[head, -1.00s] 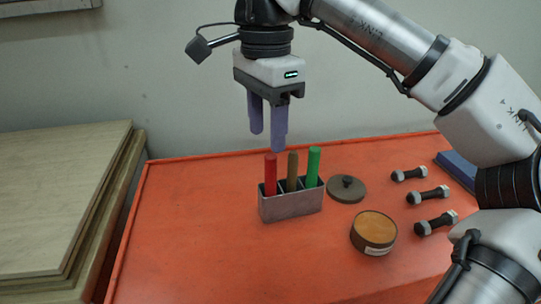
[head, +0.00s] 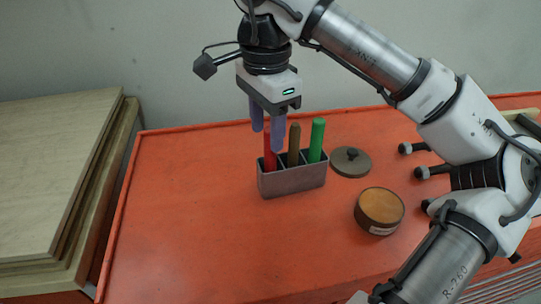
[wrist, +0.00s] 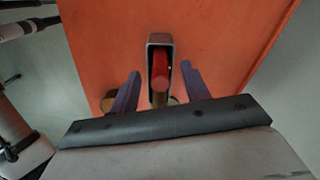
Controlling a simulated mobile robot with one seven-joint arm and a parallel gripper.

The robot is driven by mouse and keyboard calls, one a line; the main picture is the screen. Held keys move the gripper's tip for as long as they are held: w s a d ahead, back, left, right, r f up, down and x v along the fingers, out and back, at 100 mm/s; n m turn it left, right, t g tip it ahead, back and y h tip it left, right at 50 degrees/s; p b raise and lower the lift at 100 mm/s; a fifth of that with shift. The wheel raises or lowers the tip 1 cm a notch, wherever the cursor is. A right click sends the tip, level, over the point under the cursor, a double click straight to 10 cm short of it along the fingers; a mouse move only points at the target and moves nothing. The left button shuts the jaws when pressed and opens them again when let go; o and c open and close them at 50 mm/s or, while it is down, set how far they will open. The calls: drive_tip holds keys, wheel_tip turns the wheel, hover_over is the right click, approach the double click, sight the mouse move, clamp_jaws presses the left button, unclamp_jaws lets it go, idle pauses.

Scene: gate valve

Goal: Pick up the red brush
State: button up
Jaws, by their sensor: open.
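The red brush (head: 270,158) stands upright in the left compartment of a grey metal holder (head: 292,181). A brown brush (head: 293,144) and a green brush (head: 317,141) stand in the other compartments. My gripper (head: 267,140) points down over the holder's left end, open, with its purple fingers at the top of the red handle. In the wrist view the red brush (wrist: 160,72) shows end-on between the two spread fingers, with a gap on each side. The right finger hides part of the red handle in the head view.
A dark round lid (head: 350,161) and an orange-topped round tin (head: 380,208) sit right of the holder. Several bolts (head: 432,171) lie farther right, partly behind my arm. The orange table (head: 190,215) is clear left of the holder. Stacked boards (head: 55,180) stand at the left.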

sight(270, 159)
drive_tip(key=f, duration=0.1)
drive_tip(key=f+p, duration=0.1)
drive_tip(key=f, duration=0.2)
drive_tip(key=shift+w+d+f+p, duration=0.1)
drive_tip(key=shift+d+f+p, duration=0.1)
drive_tip(key=shift+d+p, duration=0.15)
drive_tip(key=shift+f, duration=0.4)
drive_tip(key=shift+c, duration=0.2)
clamp_jaws()
